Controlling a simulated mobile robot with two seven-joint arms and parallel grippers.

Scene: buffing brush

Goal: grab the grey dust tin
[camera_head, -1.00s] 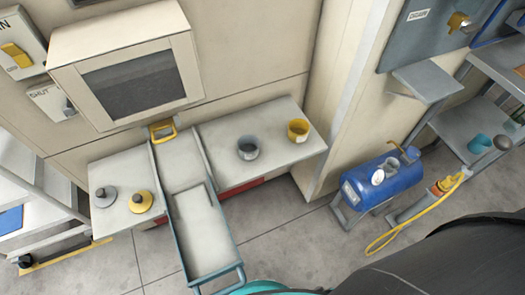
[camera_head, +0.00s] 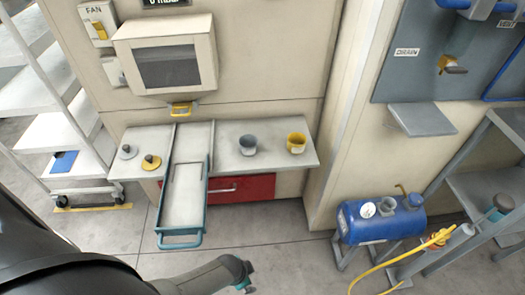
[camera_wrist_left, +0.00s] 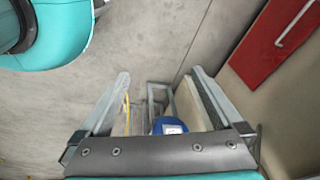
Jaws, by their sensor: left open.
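The grey dust tin (camera_head: 248,145), an open grey cup, stands upright on the right part of the white counter (camera_head: 226,168), left of a yellow cup (camera_head: 296,143). My left gripper (camera_wrist_left: 160,85) is open in the left wrist view, with nothing between its fingers. It is over the floor, with a red drawer front (camera_wrist_left: 275,40) to the upper right, and the tin is not in that view. In the head view part of an arm of mine shows at the bottom, below the counter; its fingers cannot be made out. My right gripper is not in view.
A teal-handled tray (camera_head: 183,210) juts out from the counter left of the tin. A grey lid (camera_head: 127,152) and a yellow lid (camera_head: 151,163) lie at the left. A blue tank (camera_head: 385,222) with a yellow hose stands right.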

